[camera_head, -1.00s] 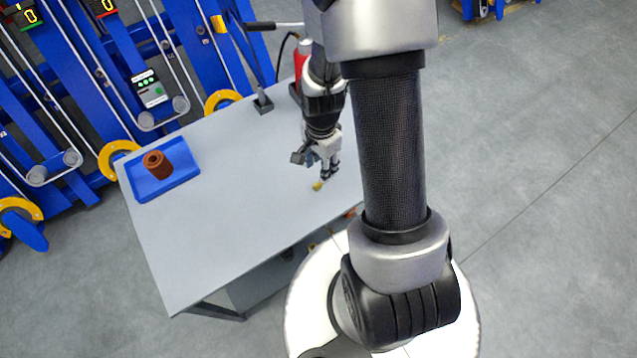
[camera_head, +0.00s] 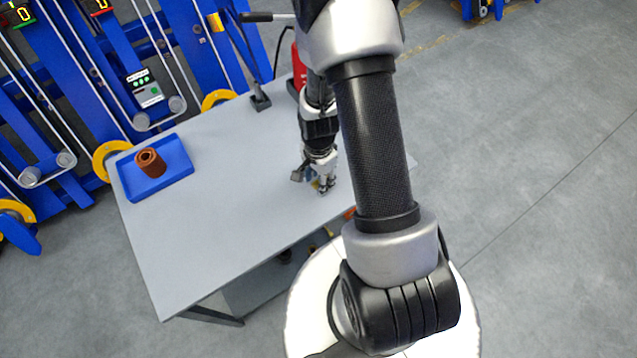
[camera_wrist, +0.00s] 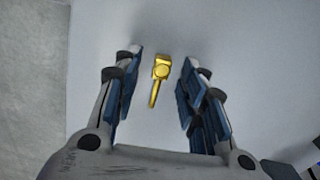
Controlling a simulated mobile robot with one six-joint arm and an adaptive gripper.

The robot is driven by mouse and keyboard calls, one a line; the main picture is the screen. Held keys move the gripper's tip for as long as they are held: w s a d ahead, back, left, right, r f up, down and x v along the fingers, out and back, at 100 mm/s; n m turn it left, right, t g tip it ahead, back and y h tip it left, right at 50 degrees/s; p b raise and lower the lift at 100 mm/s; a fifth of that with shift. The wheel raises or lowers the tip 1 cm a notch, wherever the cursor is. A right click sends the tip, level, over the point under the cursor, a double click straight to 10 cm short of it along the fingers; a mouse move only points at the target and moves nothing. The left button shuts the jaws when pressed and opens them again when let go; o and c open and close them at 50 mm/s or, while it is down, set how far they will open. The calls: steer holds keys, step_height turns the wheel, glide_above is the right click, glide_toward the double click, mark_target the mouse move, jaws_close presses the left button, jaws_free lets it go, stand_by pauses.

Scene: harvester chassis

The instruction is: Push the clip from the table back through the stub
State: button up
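In the head view my gripper (camera_head: 325,188) is low over the table's right part and largely hides the clip. I cannot make out the stub for certain in these views.
A blue tray (camera_head: 180,160) with a brown cylinder (camera_head: 150,163) stands at the table's left. A dark stand (camera_head: 260,103) and a red object (camera_head: 299,75) are at the back edge. Blue machinery (camera_head: 110,80) rises behind. The table's middle is clear.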

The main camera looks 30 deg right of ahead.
steer(key=shift+c, duration=0.2)
jaws_close()
steer(key=shift+r, duration=0.1)
